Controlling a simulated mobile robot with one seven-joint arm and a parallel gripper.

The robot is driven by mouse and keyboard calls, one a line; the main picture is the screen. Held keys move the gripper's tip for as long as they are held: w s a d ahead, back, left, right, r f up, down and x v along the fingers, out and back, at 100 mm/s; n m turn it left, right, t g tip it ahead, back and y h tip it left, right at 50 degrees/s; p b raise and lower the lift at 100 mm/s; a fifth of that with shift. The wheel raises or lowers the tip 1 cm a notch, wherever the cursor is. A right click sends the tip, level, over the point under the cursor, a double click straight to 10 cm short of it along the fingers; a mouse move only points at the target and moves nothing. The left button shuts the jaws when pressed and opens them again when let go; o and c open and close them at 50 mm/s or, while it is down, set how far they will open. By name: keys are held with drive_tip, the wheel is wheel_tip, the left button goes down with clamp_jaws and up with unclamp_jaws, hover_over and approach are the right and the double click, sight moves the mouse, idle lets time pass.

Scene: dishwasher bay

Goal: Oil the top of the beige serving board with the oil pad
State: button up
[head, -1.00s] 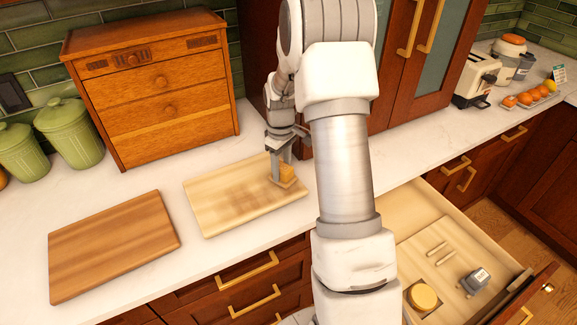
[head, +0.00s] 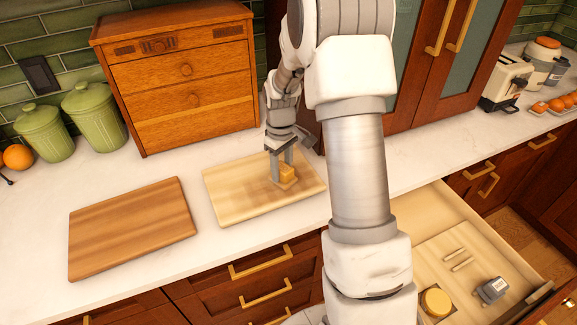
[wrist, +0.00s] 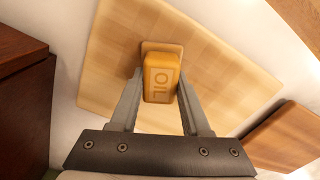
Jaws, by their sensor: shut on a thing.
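The beige serving board (head: 232,205) lies flat on the white counter, with a darker, glossier patch over part of its middle. My gripper (head: 282,163) is shut on the oil pad (head: 287,174), right of the board's middle. The pad has an orange-yellow grip block marked OIL on a wider tan base. In the wrist view the oil pad (wrist: 161,78) sits between my fingers, over the beige serving board (wrist: 225,75). Its base appears to rest on the board's top; its underside is hidden.
A brown board (head: 132,228) lies left of the beige one. A wooden drawer chest (head: 185,85) stands behind, with green canisters (head: 95,115) at its left.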

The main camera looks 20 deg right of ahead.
drive_tip(key=shift+a+r, duration=0.1)
drive_tip(key=shift+a, duration=2.45)
drive_tip(key=shift+s+a+f+b, duration=0.1)
drive_tip(key=shift+a+b, duration=0.15)
drive_tip(key=shift+a, duration=1.55)
drive_tip(key=shift+s+a+f+b, duration=0.1)
drive_tip(key=shift+a+b, duration=0.15)
drive_tip(key=shift+a, duration=1.55)
drive_tip(key=shift+a+r, duration=0.2)
drive_tip(key=shift+a, duration=2.85)
drive_tip(key=shift+w+f, duration=0.1)
drive_tip(key=shift+w, duration=0.95)
drive_tip(key=shift+d+f, duration=0.1)
drive_tip(key=shift+d, duration=1.7)
drive_tip(key=shift+w+d+p, duration=0.15)
drive_tip(key=shift+d+p, duration=0.15)
drive_tip(key=shift+d, duration=2.9)
drive_tip(key=shift+w+d+p, duration=0.15)
drive_tip(key=shift+d+p, duration=0.1)
drive_tip(key=shift+d, duration=4)
drive_tip(key=shift+w+d+p, duration=0.1)
drive_tip(key=shift+d+p, duration=0.15)
drive_tip(key=shift+d, duration=3.95)
drive_tip(key=shift+w+a, duration=0.1)
drive_tip(key=shift+w, duration=1.05)
drive_tip(key=shift+s+a, duration=0.1)
drive_tip(key=shift+a, duration=1.65)
